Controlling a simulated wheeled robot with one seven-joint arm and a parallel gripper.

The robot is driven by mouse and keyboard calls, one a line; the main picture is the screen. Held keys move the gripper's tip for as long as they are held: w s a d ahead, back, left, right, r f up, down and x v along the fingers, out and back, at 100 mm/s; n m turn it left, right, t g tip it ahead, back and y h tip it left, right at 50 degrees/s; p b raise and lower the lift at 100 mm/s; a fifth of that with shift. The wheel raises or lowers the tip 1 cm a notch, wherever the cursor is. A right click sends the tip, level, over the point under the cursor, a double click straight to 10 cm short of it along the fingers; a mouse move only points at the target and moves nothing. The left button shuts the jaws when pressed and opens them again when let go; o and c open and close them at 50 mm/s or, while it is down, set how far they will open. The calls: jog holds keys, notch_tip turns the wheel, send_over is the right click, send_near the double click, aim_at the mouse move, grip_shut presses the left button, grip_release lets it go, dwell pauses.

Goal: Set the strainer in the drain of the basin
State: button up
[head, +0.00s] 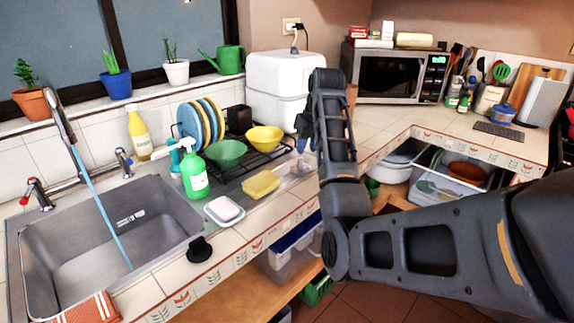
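The steel basin (40,240) is at the left, sunk in the tiled counter. Its drain is not clearly visible. A small black object (199,249) with a raised knob sits on the counter's front edge, right of the basin; it may be the strainer, but I cannot tell for sure. My arm rises right of the dish area, and my gripper (304,135) is mostly hidden behind it, near the white box. I cannot see whether its fingers are open or hold anything. It is well to the right of and above the black object.
A tap (60,118) sends a thin blue stream into the basin. A soap dish (223,209), yellow sponge (261,184), green soap bottle (194,172) and dish rack (265,152) crowd the counter.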

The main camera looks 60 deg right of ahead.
aim_at(301, 158)
jog(key=shift+w+d+f, duration=0.1)
jog(key=shift+w+f, duration=0.05)
jog(key=shift+w, duration=0.05)
jog(key=p+x, duration=0.1)
jog(key=x, duration=0.6)
jog(key=shift+w+f, duration=0.1)
jog(key=shift+w, duration=0.1)
jog(key=shift+c, duration=0.3)
grip_shut()
